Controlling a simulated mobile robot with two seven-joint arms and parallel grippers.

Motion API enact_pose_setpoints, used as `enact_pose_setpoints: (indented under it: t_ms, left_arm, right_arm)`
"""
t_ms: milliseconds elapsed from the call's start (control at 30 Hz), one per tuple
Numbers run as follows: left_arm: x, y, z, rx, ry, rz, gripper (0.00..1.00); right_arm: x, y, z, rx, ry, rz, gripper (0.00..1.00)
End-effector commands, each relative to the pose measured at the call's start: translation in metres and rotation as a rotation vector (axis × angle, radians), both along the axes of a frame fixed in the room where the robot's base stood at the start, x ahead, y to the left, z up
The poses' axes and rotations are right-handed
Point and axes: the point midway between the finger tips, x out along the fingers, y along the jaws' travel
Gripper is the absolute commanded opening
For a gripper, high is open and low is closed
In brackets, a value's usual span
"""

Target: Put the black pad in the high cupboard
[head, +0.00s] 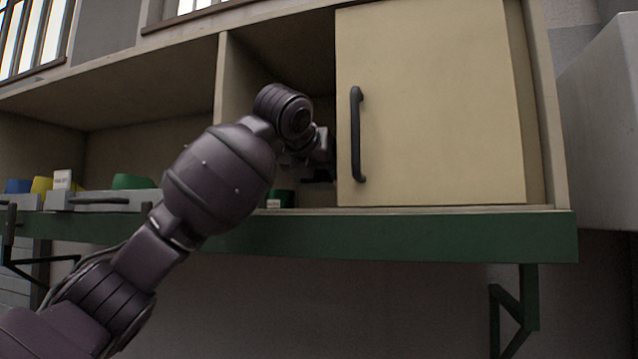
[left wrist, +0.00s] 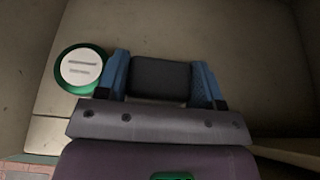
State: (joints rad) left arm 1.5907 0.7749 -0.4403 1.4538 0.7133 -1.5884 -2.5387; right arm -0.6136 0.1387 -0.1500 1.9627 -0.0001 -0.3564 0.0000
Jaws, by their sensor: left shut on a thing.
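The black pad (left wrist: 160,80) is between the two blue fingers of my left gripper (left wrist: 162,72) in the left wrist view, and the gripper is shut on it. In the head view my left arm reaches up into the open left part of the high cupboard (head: 430,100), beside its cream door. The left gripper (head: 318,172) is inside the opening there, partly hidden by the wrist and in shadow. Whether the pad touches the cupboard floor cannot be told. My right gripper is not in view.
A green round container with a white label (left wrist: 80,68) stands left of the gripper in the wrist view. The door's black handle (head: 357,135) is close to the right of my wrist. A green ledge (head: 400,237) runs below. Coloured items in grey trays (head: 100,199) stand left.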

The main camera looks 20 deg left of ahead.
Motion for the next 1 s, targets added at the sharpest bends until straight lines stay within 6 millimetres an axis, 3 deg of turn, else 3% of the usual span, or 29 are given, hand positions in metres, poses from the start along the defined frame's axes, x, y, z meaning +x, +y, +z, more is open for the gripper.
enact_pose_setpoints:
  t_ms: [267,533,967,1000]
  left_arm:
    - [0.016,0.000,-0.001,0.002,0.001,0.001,0.37]
    - [0.014,0.000,-0.034,0.001,0.001,0.000,0.37]
    - [0.014,0.000,-0.039,0.002,-0.001,0.001,0.37]
    - [0.014,0.000,-0.039,0.001,-0.001,0.001,0.68]
  right_arm:
    - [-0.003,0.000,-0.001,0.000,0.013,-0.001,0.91]
    - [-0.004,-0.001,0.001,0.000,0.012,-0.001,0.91]
    - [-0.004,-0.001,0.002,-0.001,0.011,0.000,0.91]
    - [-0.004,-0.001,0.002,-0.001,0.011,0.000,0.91]
